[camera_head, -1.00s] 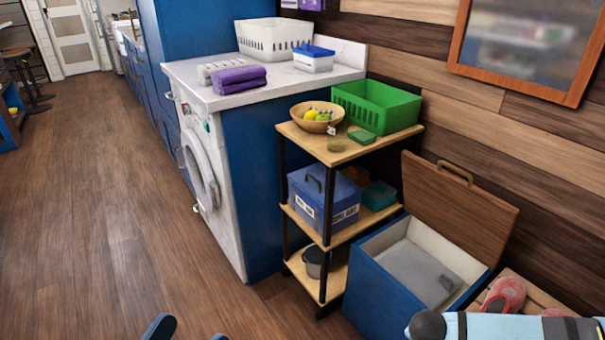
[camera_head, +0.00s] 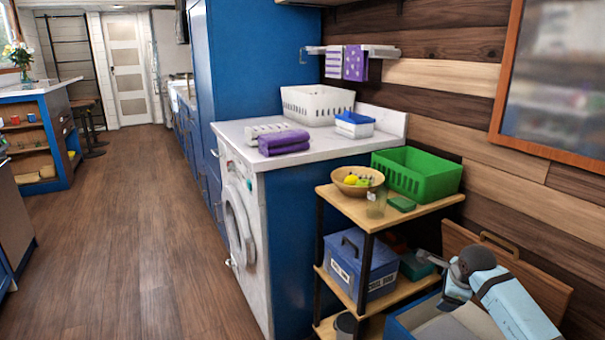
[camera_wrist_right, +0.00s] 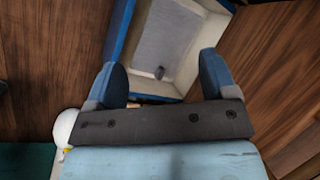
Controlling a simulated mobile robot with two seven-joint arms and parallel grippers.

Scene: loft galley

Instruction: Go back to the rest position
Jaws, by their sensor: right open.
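My right arm (camera_head: 512,298) comes in at the lower right of the head view, over the open blue storage box (camera_head: 402,322). My right gripper (camera_wrist_right: 163,75) shows in the right wrist view with its two blue fingers wide apart and nothing between them. Beyond the fingers is the box's pale inside (camera_wrist_right: 190,70), with a grey lining or cloth and a small dark thing. I cannot make out the fingertips clearly in the head view. My left gripper is not in view.
A wooden shelf rack (camera_head: 338,205) with a green basket (camera_head: 418,178), fruit bowl (camera_head: 356,184) and blue toolbox (camera_head: 358,268) stands left of my arm. The raised lid (camera_head: 545,295) is behind it. A washer (camera_head: 238,225) stands further left. The wooden floor (camera_head: 125,235) is open.

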